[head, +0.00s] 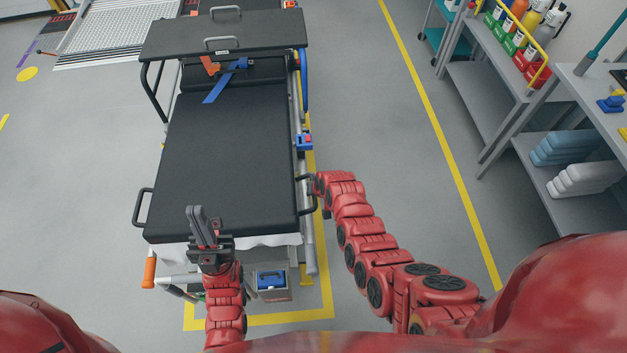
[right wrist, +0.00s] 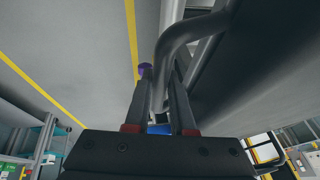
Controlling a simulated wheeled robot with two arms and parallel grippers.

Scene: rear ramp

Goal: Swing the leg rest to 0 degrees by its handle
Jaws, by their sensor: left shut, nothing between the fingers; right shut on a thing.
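The long black padded panel (head: 230,165) of the wheeled stretcher lies in the middle of the head view, looking about flat. I take its near part as the leg rest. A dark looped handle (head: 308,207) stands out from its right edge. In the right wrist view the bent grey handle tube (right wrist: 190,32) passes between the fingers of my right gripper (right wrist: 162,75), which is shut on it. My left gripper (head: 200,222) is shut and empty, over the panel's near end in the head view. My right fingertips are hard to make out there.
A second looped handle (head: 141,208) is on the panel's left edge. A black board with handles (head: 225,36) spans the far end. A blue strap (head: 226,82) lies below it. Shelves (head: 488,100) stand at right. Floor is clear between the stretcher and shelves.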

